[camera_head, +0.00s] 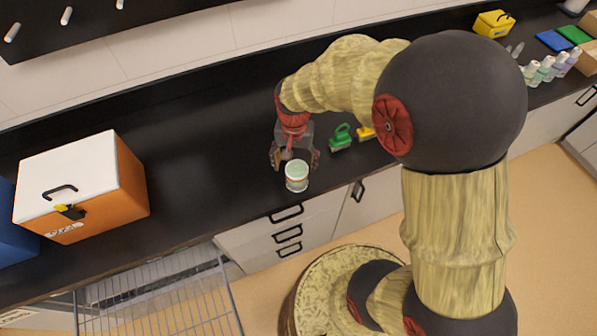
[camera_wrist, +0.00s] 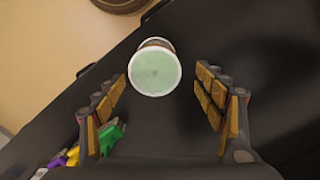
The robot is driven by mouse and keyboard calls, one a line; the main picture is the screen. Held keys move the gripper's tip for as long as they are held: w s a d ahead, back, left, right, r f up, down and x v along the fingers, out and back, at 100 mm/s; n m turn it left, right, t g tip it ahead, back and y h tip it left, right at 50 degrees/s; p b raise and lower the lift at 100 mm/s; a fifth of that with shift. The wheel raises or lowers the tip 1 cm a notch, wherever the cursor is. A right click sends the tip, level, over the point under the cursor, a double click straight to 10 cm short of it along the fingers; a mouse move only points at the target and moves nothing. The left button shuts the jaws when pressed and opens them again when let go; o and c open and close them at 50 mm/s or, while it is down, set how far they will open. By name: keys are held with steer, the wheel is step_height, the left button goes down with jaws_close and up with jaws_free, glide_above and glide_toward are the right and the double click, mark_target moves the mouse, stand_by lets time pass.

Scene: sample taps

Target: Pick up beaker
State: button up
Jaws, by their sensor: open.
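The beaker (camera_head: 296,176) is a small round white vessel with a pale green top, standing upright on the black counter close to its front edge. In the wrist view the beaker (camera_wrist: 155,70) is seen from above, in the gap ahead of the two fingers. My gripper (camera_head: 294,162) is just behind the beaker on the counter side. In the wrist view my gripper (camera_wrist: 162,88) is open, with a padded finger on either side and clear space between each finger and the beaker. The fingers do not touch it.
A green brush-like item (camera_head: 341,138) and a yellow one (camera_head: 366,132) lie right of my gripper. An orange box with a white lid (camera_head: 130,180) stands at the left. Several bottles (camera_head: 546,70) stand far right. The counter between box and gripper is clear.

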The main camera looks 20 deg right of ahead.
steer(key=f, duration=0.2)
steer(key=f+b, duration=0.1)
steer(key=f, duration=0.4)
steer(key=shift+s+d+f+b, duration=0.1)
steer(key=shift+s+d+b, duration=0.05)
steer(key=shift+s+b, duration=0.2)
steer(key=shift+c, duration=0.4)
steer(key=c, duration=1.1)
